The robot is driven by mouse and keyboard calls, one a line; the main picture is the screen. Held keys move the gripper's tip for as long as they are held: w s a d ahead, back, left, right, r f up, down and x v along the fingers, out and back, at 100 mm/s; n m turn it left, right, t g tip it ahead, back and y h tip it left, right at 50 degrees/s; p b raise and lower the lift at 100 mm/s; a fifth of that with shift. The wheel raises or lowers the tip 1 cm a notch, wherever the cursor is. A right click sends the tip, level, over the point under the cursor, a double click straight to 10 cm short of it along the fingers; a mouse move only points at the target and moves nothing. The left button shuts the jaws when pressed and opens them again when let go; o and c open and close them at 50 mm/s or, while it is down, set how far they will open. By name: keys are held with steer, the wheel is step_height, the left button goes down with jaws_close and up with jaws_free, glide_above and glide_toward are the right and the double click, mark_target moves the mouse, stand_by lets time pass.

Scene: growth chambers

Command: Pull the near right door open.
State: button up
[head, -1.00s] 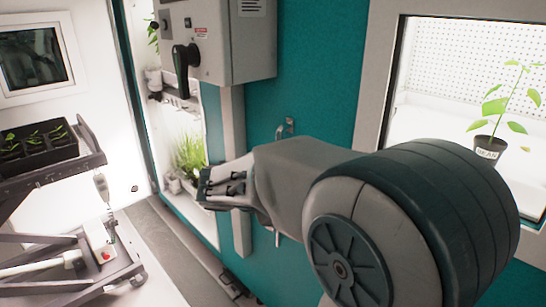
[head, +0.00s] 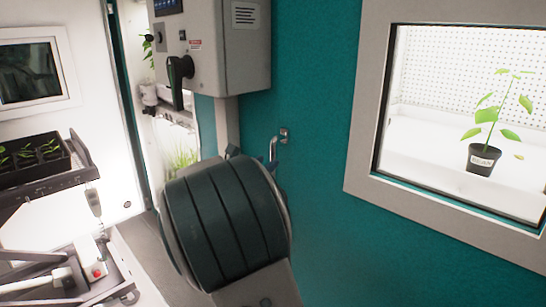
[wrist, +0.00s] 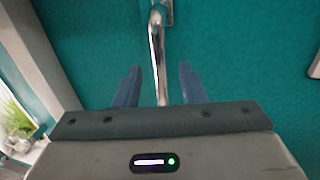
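The near right door (head: 325,225) is teal with a grey-framed window, and it looks shut. Its silver bar handle (head: 273,148) stands at the door's left side. In the wrist view the handle (wrist: 157,45) runs down between the two blue fingers of my gripper (wrist: 160,66). The fingers stand apart, with a gap on each side of the bar, so my gripper is open around the handle and not clamped on it. In the head view my arm hides most of the gripper and the lower end of the handle.
A grey control box (head: 215,45) with a dark switch handle juts out left of the door. A cart with a black seedling tray (head: 35,172) stands at the far left. A potted plant (head: 483,155) shows behind the door's window.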

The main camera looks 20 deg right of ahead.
mark_target(272, 159)
steer(key=shift+x, duration=2.45)
